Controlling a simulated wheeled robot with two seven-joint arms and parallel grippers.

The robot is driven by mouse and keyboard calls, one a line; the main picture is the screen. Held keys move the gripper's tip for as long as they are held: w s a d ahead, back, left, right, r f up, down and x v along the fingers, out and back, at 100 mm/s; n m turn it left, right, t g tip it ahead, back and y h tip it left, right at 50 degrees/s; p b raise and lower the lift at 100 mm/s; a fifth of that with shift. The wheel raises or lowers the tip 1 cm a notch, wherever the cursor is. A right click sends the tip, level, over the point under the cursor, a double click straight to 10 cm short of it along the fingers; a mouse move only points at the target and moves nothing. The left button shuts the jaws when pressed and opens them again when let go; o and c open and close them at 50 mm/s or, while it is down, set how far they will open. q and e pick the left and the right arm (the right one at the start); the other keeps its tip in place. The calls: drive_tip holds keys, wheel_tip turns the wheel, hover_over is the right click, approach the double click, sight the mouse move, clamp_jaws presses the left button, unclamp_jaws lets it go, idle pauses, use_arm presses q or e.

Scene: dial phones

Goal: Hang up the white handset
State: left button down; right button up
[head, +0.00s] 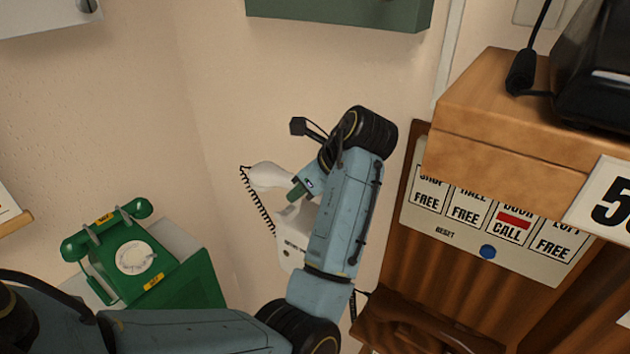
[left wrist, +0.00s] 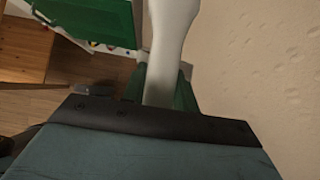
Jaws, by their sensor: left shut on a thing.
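The white handset (head: 268,177) is near the middle of the head view, in front of the pale wall, with a black coiled cord hanging from its left end. My left gripper (head: 298,192) is shut on it; the arm hides the handset's right part. In the left wrist view the handset (left wrist: 171,45) runs up from between the green fingers (left wrist: 162,90). A white phone body (head: 292,238) shows just below, partly hidden by my arm. I cannot tell whether the handset touches it. My right gripper is not in view.
A green dial phone (head: 135,257) with its handset on top stands at the lower left. A wooden cabinet (head: 520,125) with a label panel (head: 490,222) and a black device (head: 595,65) is on the right. A green box edge (head: 340,14) is above.

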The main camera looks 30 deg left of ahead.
use_arm(q)
drive_tip(key=shift+s+f, duration=0.1)
drive_tip(key=shift+f, duration=2.1)
drive_tip(key=shift+d, duration=0.1)
drive_tip(key=shift+f, duration=1.05)
drive_tip(key=c, duration=1)
unclamp_jaws()
